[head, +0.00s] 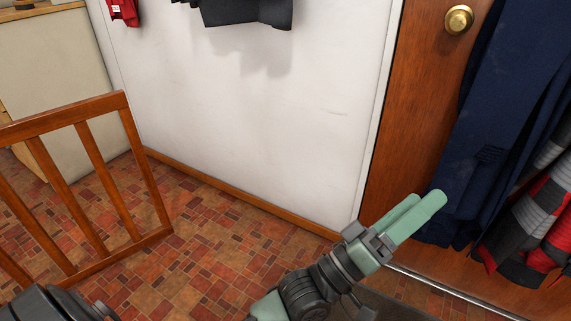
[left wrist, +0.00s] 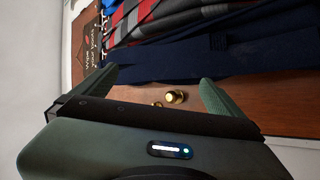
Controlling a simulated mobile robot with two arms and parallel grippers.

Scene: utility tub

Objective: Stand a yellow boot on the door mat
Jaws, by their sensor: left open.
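No yellow boot shows in either view. A dark grey flat patch (head: 388,306) lies on the floor at the bottom of the head view, partly behind my arm; I cannot tell whether it is the door mat. My left gripper (head: 428,204) is in front of the lower part of the door, its green fingers pointing up and right. In the left wrist view the gripper (left wrist: 157,80) has its fingers spread wide with nothing held between them. A brown panel (left wrist: 88,45) reading "Wipe your boots" is beyond its left finger. My right gripper is not in view.
A wooden slatted gate (head: 95,185) stands at the left. The wooden door (head: 415,120) has a brass knob (head: 458,19). Dark blue clothing (head: 490,130) and a striped garment (head: 530,215) hang at the right. The tiled floor (head: 215,240) by the white wall is clear.

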